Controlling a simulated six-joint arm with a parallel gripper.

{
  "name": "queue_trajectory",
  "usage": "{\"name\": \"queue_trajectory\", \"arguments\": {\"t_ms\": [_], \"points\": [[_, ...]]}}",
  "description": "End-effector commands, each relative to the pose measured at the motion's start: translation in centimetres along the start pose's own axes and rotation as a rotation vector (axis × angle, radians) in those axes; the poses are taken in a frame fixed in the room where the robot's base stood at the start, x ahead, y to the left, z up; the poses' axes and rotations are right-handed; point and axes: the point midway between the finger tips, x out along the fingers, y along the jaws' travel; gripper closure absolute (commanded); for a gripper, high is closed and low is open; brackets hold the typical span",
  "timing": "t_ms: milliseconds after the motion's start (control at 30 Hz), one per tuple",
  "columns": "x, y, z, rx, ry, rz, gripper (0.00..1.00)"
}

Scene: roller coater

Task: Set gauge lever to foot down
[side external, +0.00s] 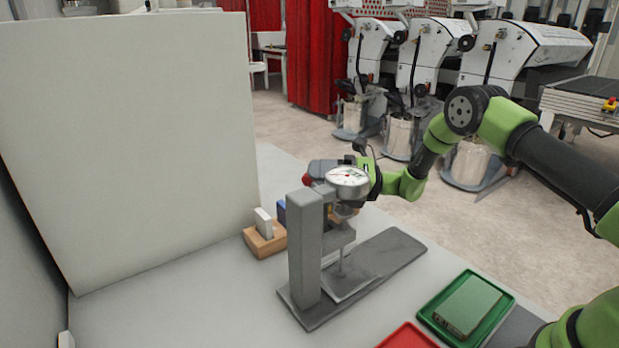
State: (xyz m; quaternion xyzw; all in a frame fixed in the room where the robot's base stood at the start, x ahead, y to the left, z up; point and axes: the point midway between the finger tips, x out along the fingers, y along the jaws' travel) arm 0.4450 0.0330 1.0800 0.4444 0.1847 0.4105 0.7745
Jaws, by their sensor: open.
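The thickness gauge has a grey stand (305,250) on a long grey base, with a round white dial (347,180) at the top. A thin stem with a foot (340,263) hangs below the dial over a small plate; I cannot tell whether the foot touches it. A red knob (307,180), apparently the end of the gauge lever, shows at the upper left of the dial. My gripper (322,167) reaches in from the right behind the dial, its dark fingers near the red knob. It is open; the dial hides much of it, and any contact with the lever cannot be seen.
A wooden block (265,240) holding white and blue pieces stands left of the gauge. A tall pale panel (130,140) stands at the left.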

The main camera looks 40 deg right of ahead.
Motion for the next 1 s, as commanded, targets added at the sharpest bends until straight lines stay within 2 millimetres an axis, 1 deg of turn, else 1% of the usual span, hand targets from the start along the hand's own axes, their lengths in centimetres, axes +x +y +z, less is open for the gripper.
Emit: {"name": "queue_trajectory", "arguments": {"t_ms": [33, 200, 300, 400, 567, 833, 933, 1000], "points": [[-1.1, 0.0, 0.1, 0.002, -0.005, -0.004, 0.48], [-4.6, -0.1, 0.1, 0.002, -0.005, -0.004, 0.48], [-6.3, 0.0, 0.1, 0.002, -0.005, -0.003, 0.48], [-7.4, 0.0, 0.1, -0.001, -0.003, -0.002, 0.48], [-8.1, 0.0, 0.0, 0.0, -0.002, 0.0, 0.48], [-8.0, 0.0, 0.0, 0.002, 0.004, -0.001, 0.47], [-7.5, 0.4, 0.2, 0.027, 0.056, -0.008, 0.47], [-7.0, 0.8, 0.5, 0.066, 0.123, -0.03, 0.47]]}}
